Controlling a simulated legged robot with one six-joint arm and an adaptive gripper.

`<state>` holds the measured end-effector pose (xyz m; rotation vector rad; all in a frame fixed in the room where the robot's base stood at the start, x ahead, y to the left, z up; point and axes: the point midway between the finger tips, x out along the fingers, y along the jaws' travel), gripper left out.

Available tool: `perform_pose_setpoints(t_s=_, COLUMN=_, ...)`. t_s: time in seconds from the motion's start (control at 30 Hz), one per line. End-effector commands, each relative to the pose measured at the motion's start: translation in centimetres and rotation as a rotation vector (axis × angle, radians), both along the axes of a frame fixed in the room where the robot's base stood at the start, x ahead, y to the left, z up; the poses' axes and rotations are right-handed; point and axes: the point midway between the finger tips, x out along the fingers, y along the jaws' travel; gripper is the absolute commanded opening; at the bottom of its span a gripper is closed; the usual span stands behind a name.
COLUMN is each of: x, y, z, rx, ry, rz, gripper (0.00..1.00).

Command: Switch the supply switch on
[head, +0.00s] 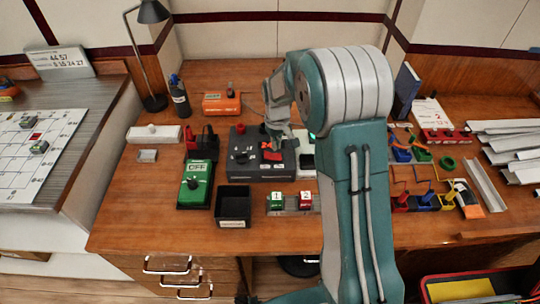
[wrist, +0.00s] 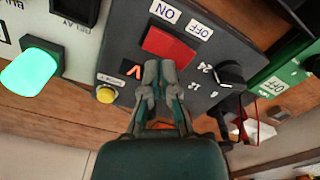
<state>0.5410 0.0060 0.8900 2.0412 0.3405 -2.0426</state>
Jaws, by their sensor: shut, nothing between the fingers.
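The supply is a dark grey box (head: 262,168) on the desk, also filling the middle of the wrist view (wrist: 225,45). Its switch is a red rocker (wrist: 168,46) with an ON label (wrist: 165,12) and an OFF label (wrist: 199,29) along its far edge; in the head view the rocker (head: 272,155) shows small. I cannot tell which side is pressed. A small display (wrist: 133,70) shows an orange mark. My gripper (wrist: 159,66) is shut and empty, its fingertips at the rocker's near edge in the wrist view; contact is unclear. The head view partly hides my gripper (head: 276,138).
A black knob (wrist: 230,73) and a yellow button (wrist: 106,95) flank my fingers. A lit green lamp (wrist: 30,70) sits on the neighbouring pale box. A green OFF box (head: 195,185) and black bin (head: 233,205) stand nearby. The desk's front left is clear.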

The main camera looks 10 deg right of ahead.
Motion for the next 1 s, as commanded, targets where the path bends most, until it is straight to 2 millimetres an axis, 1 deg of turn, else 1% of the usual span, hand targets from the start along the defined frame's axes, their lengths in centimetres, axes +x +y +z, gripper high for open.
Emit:
perform_pose_setpoints(t_s=0.53, x=0.0, y=0.0, z=3.7, rx=0.0, ry=-0.001, rz=0.0, gripper=0.0)
perform_pose_setpoints(t_s=1.0, x=0.0, y=0.0, z=3.9, rx=0.0, ry=0.001, rz=0.0, gripper=0.0)
